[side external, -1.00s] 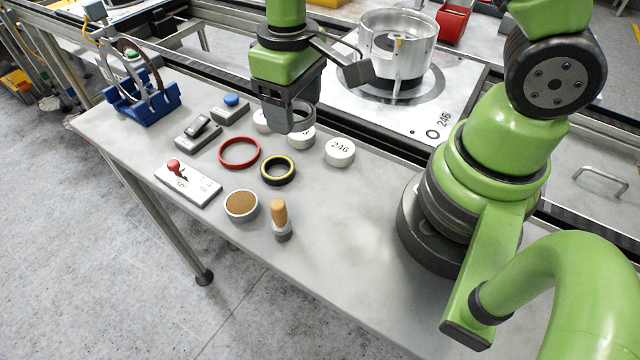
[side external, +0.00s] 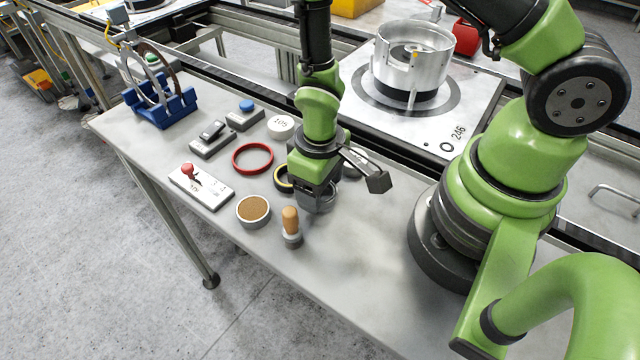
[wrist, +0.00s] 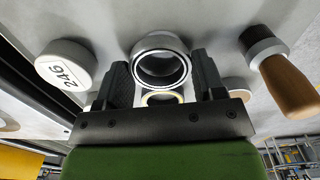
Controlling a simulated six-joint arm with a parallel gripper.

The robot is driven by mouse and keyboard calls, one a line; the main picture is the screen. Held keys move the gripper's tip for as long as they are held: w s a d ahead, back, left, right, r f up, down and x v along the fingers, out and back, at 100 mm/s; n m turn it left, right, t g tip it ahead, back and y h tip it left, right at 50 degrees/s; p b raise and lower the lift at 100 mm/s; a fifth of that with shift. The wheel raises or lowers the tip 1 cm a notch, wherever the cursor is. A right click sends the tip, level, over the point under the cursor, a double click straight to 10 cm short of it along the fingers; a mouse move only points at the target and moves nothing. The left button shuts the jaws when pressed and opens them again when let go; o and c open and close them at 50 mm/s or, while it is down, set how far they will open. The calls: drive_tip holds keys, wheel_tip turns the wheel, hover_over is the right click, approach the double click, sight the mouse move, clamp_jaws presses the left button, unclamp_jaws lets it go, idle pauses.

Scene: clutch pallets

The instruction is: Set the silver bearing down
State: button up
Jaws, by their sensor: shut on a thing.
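The silver bearing (wrist: 160,43) is a shiny ring between the two dark fingers of my gripper (wrist: 162,76) in the wrist view. The fingers are shut on its sides. In the side view my gripper (side external: 318,203) is low over the front middle of the table, and part of the bearing (side external: 326,202) shows under it. I cannot tell whether the bearing touches the table. It is right of the yellow-and-black ring (side external: 280,184), which my gripper partly hides, and just behind the wooden-handled tool (side external: 291,222).
A brown-filled dish (side external: 253,209), a red ring (side external: 253,158) and a lever plate (side external: 203,187) lie left. Bare table (side external: 345,245) lies to the front right.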

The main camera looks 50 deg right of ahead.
drive_tip(key=shift+f, duration=0.35)
drive_tip(key=o, duration=1)
wheel_tip(320, 180, up, 13)
wheel_tip(320, 180, up, 9)
drive_tip(key=m+t+y, duration=0.1)
drive_tip(key=m+t, duration=0.1)
drive_tip(key=t, duration=0.1)
hover_over(332, 186)
drive_tip(key=s+r+m+t, duration=0.1)
drive_tip(key=s+r, duration=0.1)
drive_tip(key=r, duration=0.1)
drive_tip(key=s+d+r+m+t, duration=0.1)
drive_tip(key=s+r, duration=0.1)
drive_tip(key=s+r+m+t+y, duration=0.1)
drive_tip(key=s+r, duration=0.1)
drive_tip(key=r, duration=0.1)
drive_tip(key=shift+s+d+r+t, duration=0.2)
drive_tip(key=shift+s+r+t, duration=0.1)
drive_tip(key=shift+s+t, duration=0.1)
drive_tip(key=shift+o, duration=0.2)
drive_tip(key=shift+s+r, duration=0.25)
drive_tip(key=shift+s, duration=0.15)
